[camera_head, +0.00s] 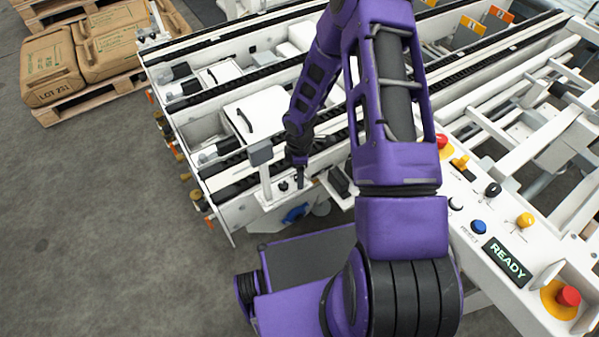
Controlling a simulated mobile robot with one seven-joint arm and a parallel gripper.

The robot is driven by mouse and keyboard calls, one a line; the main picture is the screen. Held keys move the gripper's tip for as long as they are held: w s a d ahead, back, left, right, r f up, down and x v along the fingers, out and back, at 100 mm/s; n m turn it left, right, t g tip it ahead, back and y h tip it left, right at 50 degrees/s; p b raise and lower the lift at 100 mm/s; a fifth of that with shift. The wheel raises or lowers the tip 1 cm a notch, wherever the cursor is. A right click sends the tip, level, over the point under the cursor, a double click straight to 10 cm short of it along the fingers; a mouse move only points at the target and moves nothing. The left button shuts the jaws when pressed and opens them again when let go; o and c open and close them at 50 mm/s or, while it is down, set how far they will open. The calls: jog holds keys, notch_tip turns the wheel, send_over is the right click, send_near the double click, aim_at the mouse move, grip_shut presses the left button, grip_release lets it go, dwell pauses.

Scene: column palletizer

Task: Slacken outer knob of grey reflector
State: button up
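A small grey block that looks like the grey reflector (261,153) stands on a white upright bracket at the near end of the conveyor, left of my gripper. My gripper (300,183) points down at a white plate to the right of that bracket. A small dark knob (284,186) shows on this plate just left of the fingers. My fingers are small and dark here, so I cannot tell whether they are open or shut, or whether they touch anything. Any other knob by the fingertips is hidden or too small to make out.
A blue part (296,213) sits on the frame below the plate. A control panel with a READY display (507,261) and a red stop button (568,296) is at right. Pallets with sacks (50,68) stand at upper left. The grey floor at left is clear.

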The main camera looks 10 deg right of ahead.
notch_tip(320, 180, up, 17)
jog(key=p, duration=0.3)
jog(key=shift+r+p, duration=0.2)
jog(key=shift+p, duration=0.15)
dwell(0.5)
